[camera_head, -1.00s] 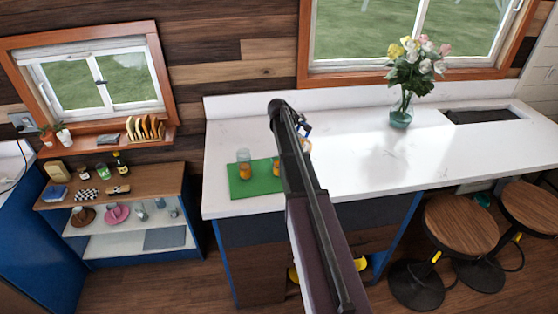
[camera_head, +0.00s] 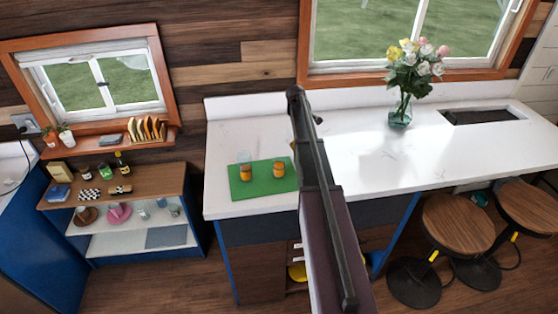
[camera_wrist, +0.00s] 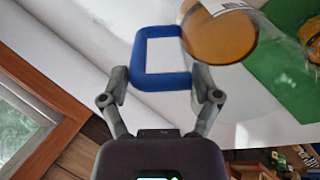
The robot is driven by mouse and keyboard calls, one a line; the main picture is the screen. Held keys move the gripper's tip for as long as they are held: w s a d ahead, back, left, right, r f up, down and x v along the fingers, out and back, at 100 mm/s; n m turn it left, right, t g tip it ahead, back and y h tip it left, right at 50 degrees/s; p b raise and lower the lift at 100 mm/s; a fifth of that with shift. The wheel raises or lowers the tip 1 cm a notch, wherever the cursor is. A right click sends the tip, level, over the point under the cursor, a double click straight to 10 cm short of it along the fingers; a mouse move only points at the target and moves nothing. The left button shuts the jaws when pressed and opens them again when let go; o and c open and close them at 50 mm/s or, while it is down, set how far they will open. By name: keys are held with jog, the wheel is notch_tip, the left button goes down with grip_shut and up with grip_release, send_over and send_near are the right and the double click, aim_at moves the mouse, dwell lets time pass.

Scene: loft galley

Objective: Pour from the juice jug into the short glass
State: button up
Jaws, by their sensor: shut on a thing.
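In the wrist view my gripper (camera_wrist: 160,76) is shut on the blue handle of the juice jug (camera_wrist: 218,37). The jug is clear, with orange juice inside, and is partly cut off by the top edge. Its exact tilt is hard to tell. In the head view my arm hides the gripper and jug. Two small vessels with orange contents, a left one (camera_head: 246,174) and a right one (camera_head: 279,168), stand on a green mat (camera_head: 262,187). A clear glass (camera_head: 244,157) shows behind the left one. I cannot tell which is the short glass.
The mat lies near the left end of the white counter (camera_head: 350,165). A flower vase (camera_head: 400,112) stands farther right, near a sink (camera_head: 482,117). The counter between is clear. A low shelf (camera_head: 125,190) with small items stands left, and stools (camera_head: 457,223) stand right.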

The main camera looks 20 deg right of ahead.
jog(key=shift+w+d+f+y, duration=0.2)
jog(key=shift+w+d+y, duration=0.3)
jog(key=shift+d, duration=0.25)
jog(key=shift+w+d+f+g+y, duration=0.25)
jog(key=shift+d+f+g+y, duration=0.4)
jog(key=shift+d+y, duration=0.25)
jog(key=shift+w+d+f+g+y+b, duration=0.2)
jog(key=shift+d+f+g+y+b, duration=0.15)
jog(key=shift+d+f+y+b, duration=0.45)
jog(key=shift+a, duration=0.15)
jog(key=shift+s+a, duration=0.1)
jog(key=shift+s, duration=0.05)
